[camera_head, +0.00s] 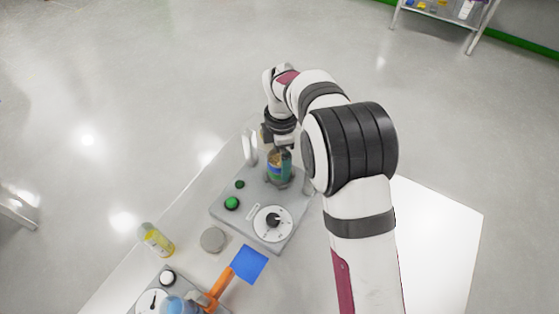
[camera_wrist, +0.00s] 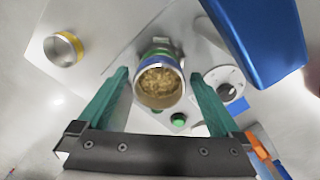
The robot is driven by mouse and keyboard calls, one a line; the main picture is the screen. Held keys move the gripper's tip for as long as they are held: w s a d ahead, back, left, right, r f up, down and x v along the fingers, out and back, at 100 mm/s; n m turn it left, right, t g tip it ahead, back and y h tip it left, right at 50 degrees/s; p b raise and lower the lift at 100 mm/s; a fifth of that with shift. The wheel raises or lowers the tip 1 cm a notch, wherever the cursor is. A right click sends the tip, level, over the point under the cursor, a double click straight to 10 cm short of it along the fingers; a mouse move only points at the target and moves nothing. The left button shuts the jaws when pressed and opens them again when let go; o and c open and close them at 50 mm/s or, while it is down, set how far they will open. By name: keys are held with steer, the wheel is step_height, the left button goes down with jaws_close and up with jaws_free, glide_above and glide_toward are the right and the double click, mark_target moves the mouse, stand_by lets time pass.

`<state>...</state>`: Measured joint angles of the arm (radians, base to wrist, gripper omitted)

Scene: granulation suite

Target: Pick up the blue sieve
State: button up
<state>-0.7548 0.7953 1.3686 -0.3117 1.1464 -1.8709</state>
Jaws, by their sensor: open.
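A stack of round sieves stands on the grey shaker, and its coloured bands show in the head view (camera_head: 279,168). In the wrist view the blue sieve (camera_wrist: 158,63) is the blue-banded ring near the top of this stack, with a green band beyond it. The open top holds tan granules. My gripper (camera_wrist: 159,75) is open, with its teal fingers to the left and right of the stack. In the head view my gripper (camera_head: 279,139) is at the top of the stack. Whether the fingers touch the sieve I cannot tell.
The shaker (camera_head: 252,213) has a dial and green buttons. A yellow-banded ring (camera_wrist: 62,48) and a large blue bin (camera_wrist: 262,40) stand nearby. A yellow bottle (camera_head: 156,240), a grey disc (camera_head: 213,239) and an orange-handled blue tool (camera_head: 249,263) lie toward the front.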

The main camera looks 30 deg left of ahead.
steer(key=shift+c, duration=0.3)
steer(key=shift+r, duration=0.1)
steer(key=c, duration=1.3)
